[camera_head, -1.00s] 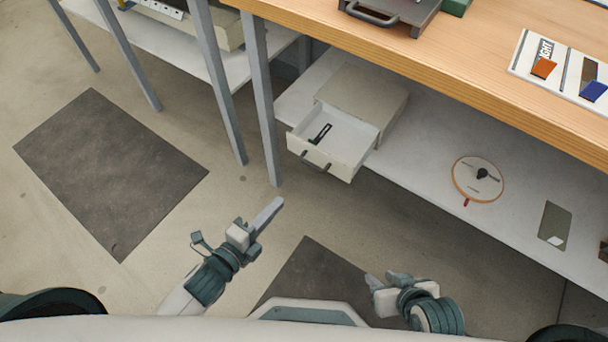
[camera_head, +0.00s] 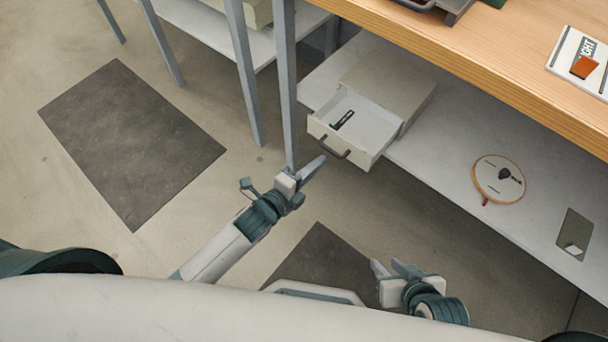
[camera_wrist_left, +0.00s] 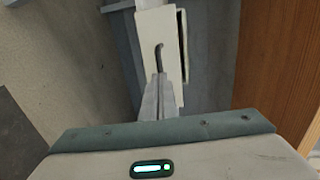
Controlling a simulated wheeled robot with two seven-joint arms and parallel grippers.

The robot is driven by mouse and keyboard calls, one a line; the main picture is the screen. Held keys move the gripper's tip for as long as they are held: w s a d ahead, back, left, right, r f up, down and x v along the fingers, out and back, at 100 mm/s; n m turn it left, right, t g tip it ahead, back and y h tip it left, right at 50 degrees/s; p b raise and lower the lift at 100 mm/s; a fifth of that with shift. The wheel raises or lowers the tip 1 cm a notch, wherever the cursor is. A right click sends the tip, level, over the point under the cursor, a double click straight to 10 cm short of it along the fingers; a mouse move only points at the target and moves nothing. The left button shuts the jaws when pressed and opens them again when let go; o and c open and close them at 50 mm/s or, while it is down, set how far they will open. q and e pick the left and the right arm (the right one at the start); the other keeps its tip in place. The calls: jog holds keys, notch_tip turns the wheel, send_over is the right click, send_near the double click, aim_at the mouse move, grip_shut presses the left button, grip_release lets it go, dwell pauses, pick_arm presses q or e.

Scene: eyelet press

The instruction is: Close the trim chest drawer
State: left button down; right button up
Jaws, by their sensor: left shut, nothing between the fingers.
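The trim chest (camera_head: 392,82) is a cream box on the lower shelf. Its drawer (camera_head: 372,151) stands open toward me, with a dark handle (camera_head: 333,151) on the front and a small black item (camera_head: 343,119) inside. My left gripper (camera_head: 319,162) is shut and empty, its fingers pointing up toward the drawer front from just below it. In the left wrist view the shut fingertips (camera_wrist_left: 159,82) are close to the handle (camera_wrist_left: 158,56); I cannot tell whether they touch. My right gripper (camera_head: 392,267) is low in the head view, away from the chest, its fingers apart.
A grey table leg (camera_head: 286,90) stands just left of the chest. The wooden tabletop (camera_head: 480,75) overhangs the shelf (camera_head: 435,150). A round dial-like object (camera_head: 498,180) and a grey-green plate (camera_head: 574,232) lie right of the chest. The floor before the drawer is clear.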

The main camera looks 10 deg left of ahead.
aim_at(353, 134)
pick_arm(q)
jog(key=x, duration=0.3)
pick_arm(e)
jog(key=shift+s+a+r, duration=0.1)
jog(key=shift+s+a, duration=0.05)
jog(key=shift+a, duration=0.2)
jog(key=shift+d, duration=0.15)
pick_arm(q)
jog(key=r+x, duration=0.1)
jog(key=x, duration=0.3)
jog(key=r+x, duration=0.1)
jog(key=x, duration=0.4)
jog(key=r+b+x, duration=0.1)
jog(key=x, duration=0.3)
jog(key=shift+w+d+f, duration=0.15)
jog(key=shift+w+d, duration=0.3)
jog(key=shift+w, duration=0.1)
jog(key=shift+w+d, duration=0.25)
jog(key=shift+w, duration=0.2)
jog(key=shift+r, duration=0.25)
pick_arm(e)
jog(key=shift+w+a+r+t+y, duration=0.2)
jog(key=shift+a+t, duration=0.05)
jog(key=shift+a, duration=0.15)
jog(key=shift+w+a+r+t+y, duration=0.15)
jog(key=shift+w+a+t+y, duration=0.1)
jog(key=shift+a, duration=0.1)
